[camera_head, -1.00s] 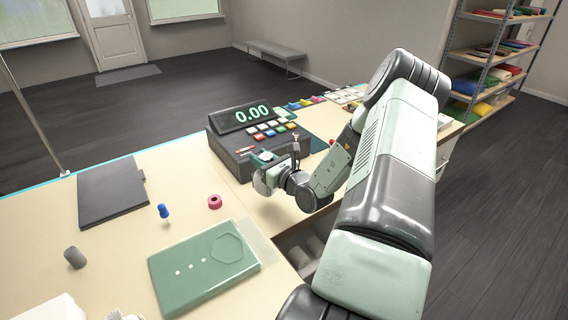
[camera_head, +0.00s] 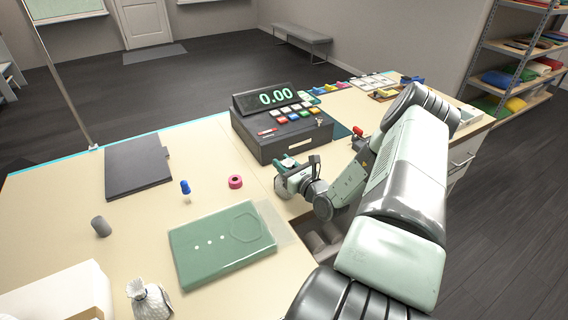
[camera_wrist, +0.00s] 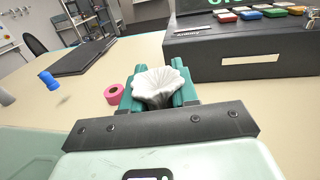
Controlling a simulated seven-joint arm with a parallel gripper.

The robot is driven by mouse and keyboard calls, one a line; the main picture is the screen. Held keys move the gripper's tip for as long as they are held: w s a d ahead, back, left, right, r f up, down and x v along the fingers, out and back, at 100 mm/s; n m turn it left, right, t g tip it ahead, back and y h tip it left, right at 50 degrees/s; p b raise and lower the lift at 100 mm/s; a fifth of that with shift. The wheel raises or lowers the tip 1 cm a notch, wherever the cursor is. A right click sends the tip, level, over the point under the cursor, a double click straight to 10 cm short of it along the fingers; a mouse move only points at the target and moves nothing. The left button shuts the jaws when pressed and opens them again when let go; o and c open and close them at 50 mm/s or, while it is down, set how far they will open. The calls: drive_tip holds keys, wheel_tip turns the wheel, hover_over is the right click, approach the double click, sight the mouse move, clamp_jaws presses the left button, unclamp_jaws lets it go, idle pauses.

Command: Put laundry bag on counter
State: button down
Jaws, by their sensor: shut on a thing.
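My gripper (camera_head: 286,166) is over the counter (camera_head: 130,222), just in front of the cash register. In the wrist view, its two teal fingers (camera_wrist: 158,90) are shut on the white, gathered, fanned-out top of a cloth bag (camera_wrist: 160,78), which looks like the laundry bag. The rest of this bag is hidden below the fingers and the gripper's dark bar, so I cannot tell whether it touches the counter. Another small, pale, patterned bag with a tied top (camera_head: 151,302) stands on the counter at the lower left of the head view.
The cash register (camera_head: 279,135) stands close behind my gripper.

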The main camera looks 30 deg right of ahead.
drive_tip(key=c, duration=0.9)
unclamp_jaws()
drive_tip(key=shift+o, duration=0.2)
drive_tip(key=shift+r, duration=0.15)
drive_tip(key=s+d, duration=0.1)
drive_tip(key=s, duration=1.1)
drive_tip(key=shift+d, duration=0.3)
